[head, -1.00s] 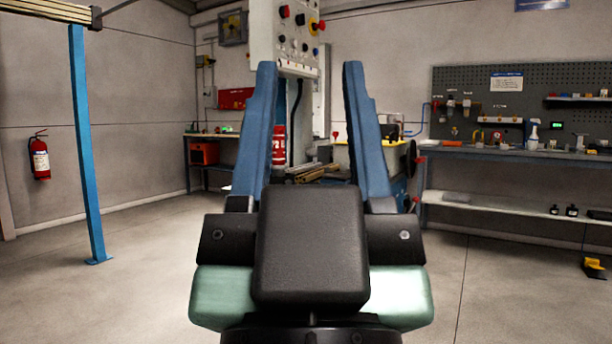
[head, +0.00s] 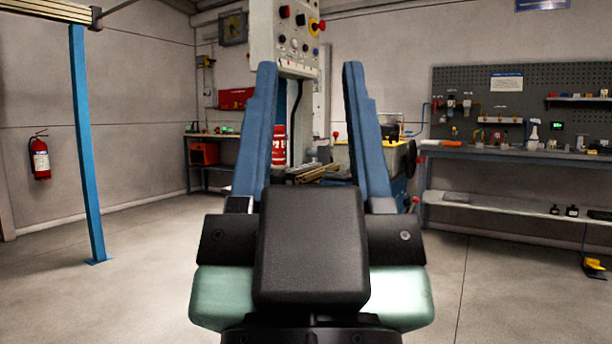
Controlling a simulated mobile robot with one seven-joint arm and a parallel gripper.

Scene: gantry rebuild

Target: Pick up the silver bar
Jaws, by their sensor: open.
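My gripper (head: 310,68) fills the middle of the head view, with its two blue fingers pointing up and spread wide apart. It is open, and nothing is held between the fingers. Beyond it, seen through the gap, several bars (head: 303,171) lie at the machine in the background, some greyish and some yellowish. They are small and partly hidden behind my gripper, so I cannot tell which one is the silver bar.
A control panel (head: 285,38) hangs above the machine. A workbench (head: 480,153) with tools stands at the right. A blue post (head: 85,150) and a fire extinguisher (head: 40,158) are at the left. The floor (head: 150,265) at the left is clear.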

